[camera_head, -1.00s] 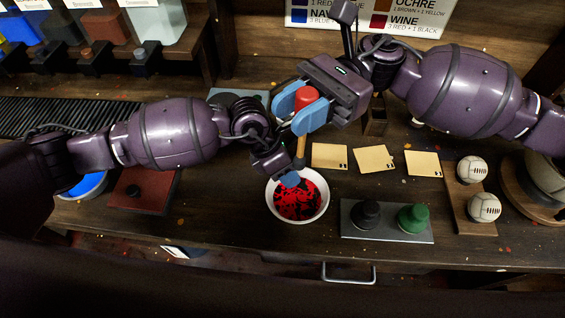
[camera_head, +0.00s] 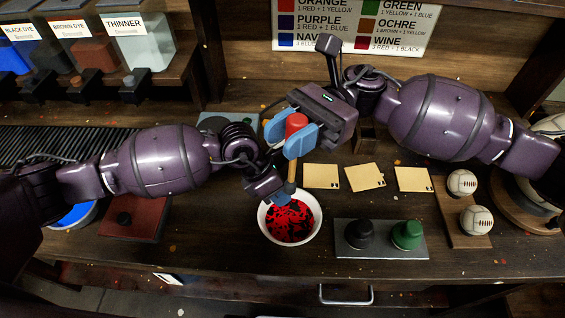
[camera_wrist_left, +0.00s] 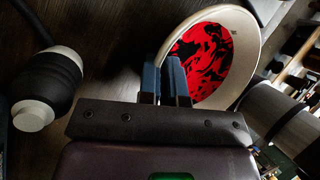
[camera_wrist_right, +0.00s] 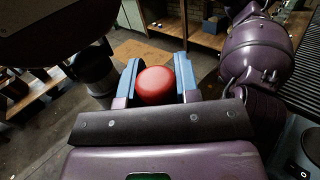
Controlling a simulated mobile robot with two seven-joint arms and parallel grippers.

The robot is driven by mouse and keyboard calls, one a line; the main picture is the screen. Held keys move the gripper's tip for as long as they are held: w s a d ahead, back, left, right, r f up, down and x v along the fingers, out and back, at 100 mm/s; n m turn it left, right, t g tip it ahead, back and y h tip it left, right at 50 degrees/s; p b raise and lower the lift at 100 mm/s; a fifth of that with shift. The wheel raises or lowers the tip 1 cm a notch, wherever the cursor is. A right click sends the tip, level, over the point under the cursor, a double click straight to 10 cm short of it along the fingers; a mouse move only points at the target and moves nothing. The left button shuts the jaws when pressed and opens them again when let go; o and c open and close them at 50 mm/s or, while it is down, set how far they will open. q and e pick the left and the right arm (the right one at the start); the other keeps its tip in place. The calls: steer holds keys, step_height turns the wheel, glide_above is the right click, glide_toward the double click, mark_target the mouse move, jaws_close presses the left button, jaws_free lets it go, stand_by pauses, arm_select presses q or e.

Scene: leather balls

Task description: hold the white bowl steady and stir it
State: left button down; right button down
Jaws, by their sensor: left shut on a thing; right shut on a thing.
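The white bowl (camera_head: 318,226) stands upright on the bench and holds a marbled red and black liquid. My left gripper (camera_head: 282,198) is shut on the bowl's upper rim; the left wrist view shows its blue fingers (camera_wrist_left: 172,82) close together over the bowl's wall (camera_wrist_left: 251,55). My right gripper (camera_head: 291,135) is above the bowl, shut on a stirring tool with a red knob (camera_head: 296,121) and a wooden shaft (camera_head: 292,170). The red knob also shows between the fingers in the right wrist view (camera_wrist_right: 156,86). The shaft points down toward the bowl; its lower end is hidden behind my left gripper.
Right of the bowl, a grey tray (camera_head: 383,250) holds a black and a green stopper-like piece. Several tan squares (camera_head: 365,177) lie behind it. Two pale balls (camera_head: 476,220) sit on a wooden board.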

steer(key=f, duration=0.1)
steer(key=w+f, duration=0.1)
steer(key=d+f+g+y, duration=0.1)
steer(key=shift+w+f, duration=0.15)
steer(key=shift+w, duration=0.2)
step_height(320, 180, down, 9)
stand_by(1.0)
steer(key=shift+f, duration=0.1)
steer(key=shift+d, duration=0.1)
